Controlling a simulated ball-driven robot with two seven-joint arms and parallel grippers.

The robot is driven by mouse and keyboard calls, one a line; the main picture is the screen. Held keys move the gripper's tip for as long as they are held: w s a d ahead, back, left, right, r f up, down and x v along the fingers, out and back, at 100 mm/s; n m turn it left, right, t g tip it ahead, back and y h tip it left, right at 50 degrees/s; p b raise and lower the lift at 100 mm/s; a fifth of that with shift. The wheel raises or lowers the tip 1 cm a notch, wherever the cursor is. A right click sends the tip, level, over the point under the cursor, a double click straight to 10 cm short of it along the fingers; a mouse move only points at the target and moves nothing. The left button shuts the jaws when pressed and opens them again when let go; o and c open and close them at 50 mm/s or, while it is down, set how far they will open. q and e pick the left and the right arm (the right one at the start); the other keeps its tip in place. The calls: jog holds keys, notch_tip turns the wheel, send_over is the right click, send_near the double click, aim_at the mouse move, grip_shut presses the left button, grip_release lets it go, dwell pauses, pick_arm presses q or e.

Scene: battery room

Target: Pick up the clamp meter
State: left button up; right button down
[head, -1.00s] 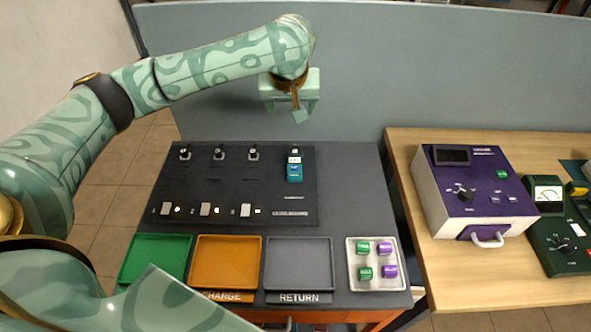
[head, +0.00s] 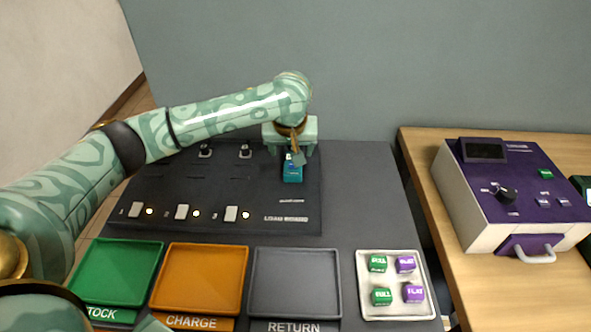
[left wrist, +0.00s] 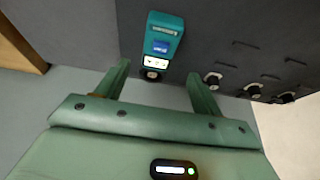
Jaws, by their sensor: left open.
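The clamp meter (head: 292,172) is a small teal device on the dark panel, at the panel's right. My left gripper (head: 297,152) is open at its upper end and hides part of it in the head view. In the left wrist view the clamp meter (left wrist: 162,36) lies just beyond the open fingertips (left wrist: 158,72), roughly in line with the gap between them. Its pale dial end points toward the gripper. The fingers do not visibly touch it. My right gripper is not in view.
In front of the panel lie a green tray (head: 118,268), an orange tray (head: 205,275) and a grey tray (head: 294,280). A white tray (head: 372,311) holds several green and purple blocks. A purple instrument (head: 515,195) stands on the wooden table (head: 425,180) at right.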

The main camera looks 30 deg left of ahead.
pick_arm(q)
jog(key=b+x, duration=0.4)
jog(key=x, duration=0.2)
jog(key=shift+w+d+b, duration=0.15)
jog(key=shift+b, duration=0.15)
jog(key=shift+w, duration=0.1)
jog(key=shift+r, duration=0.3)
jog(key=shift+c, duration=0.6)
jog(key=c, duration=1.1)
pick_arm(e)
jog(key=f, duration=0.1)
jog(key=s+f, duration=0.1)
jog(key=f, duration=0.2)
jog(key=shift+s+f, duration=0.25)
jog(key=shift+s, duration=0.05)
pick_arm(q)
jog(key=shift+r, duration=0.1)
